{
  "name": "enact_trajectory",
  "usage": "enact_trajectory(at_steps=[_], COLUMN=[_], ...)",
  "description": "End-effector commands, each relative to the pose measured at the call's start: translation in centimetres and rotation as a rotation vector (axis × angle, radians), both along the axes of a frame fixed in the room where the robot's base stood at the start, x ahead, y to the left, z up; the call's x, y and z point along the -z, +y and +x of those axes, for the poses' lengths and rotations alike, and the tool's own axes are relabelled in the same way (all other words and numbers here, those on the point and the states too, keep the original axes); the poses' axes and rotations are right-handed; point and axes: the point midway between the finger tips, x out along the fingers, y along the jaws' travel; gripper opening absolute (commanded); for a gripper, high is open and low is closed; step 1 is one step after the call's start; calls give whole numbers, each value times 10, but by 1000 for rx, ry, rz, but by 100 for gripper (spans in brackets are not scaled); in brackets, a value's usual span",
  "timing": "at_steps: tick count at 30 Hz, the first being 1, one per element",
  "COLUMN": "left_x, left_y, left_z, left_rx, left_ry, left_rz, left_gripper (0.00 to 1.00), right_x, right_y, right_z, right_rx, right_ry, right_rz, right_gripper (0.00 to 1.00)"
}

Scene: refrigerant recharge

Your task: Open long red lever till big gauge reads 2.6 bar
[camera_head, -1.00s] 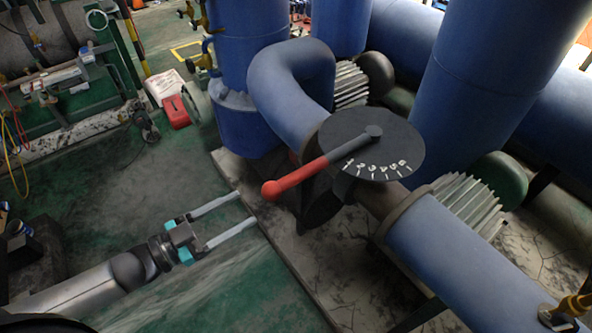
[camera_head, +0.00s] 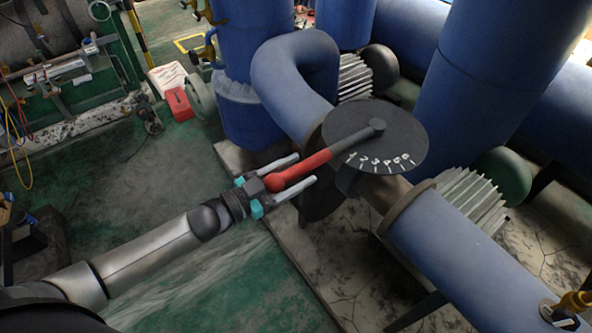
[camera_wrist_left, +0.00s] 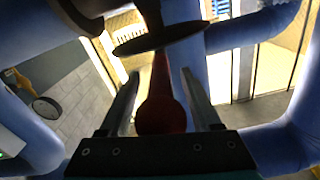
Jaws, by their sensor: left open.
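The long red lever (camera_head: 302,170) runs from its pivot on a dark round dial plate (camera_head: 345,122) toward the lower left and ends in a red ball. The plate has white marks with several numbers, and the lever lies to the left of the "1" mark. My left gripper (camera_head: 306,169) is open, with its fingers on either side of the lever's ball end. In the left wrist view the red lever (camera_wrist_left: 160,104) shows between the two open fingers (camera_wrist_left: 160,92), with a gap on each side.
Thick blue pipes (camera_head: 446,245) run behind and right of the lever. A ribbed flange (camera_head: 468,205) sits by the plate. A red box (camera_head: 178,105) stands on the green floor at the back left. The floor at the front is clear.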

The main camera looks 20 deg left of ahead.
Motion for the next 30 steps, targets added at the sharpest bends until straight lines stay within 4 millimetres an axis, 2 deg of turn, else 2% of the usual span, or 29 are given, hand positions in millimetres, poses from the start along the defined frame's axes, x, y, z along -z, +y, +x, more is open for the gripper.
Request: enact_trajectory(at_steps=[10, 27, 30], left_x=[1, 1, 1], left_y=[-2, -1, -1], left_z=[2, 2, 2], left_rx=[0, 0, 0], left_ry=[2, 1, 1], left_rz=[1, 1, 2], left_gripper=[63, 0, 0], right_x=[0, 0, 0], right_y=[0, 0, 0], right_z=[1, 0, 0], right_rx=[0, 0, 0], right_ry=[-1, -1, 0], right_rz=[0, 0, 0], right_gripper=[0, 0, 0])
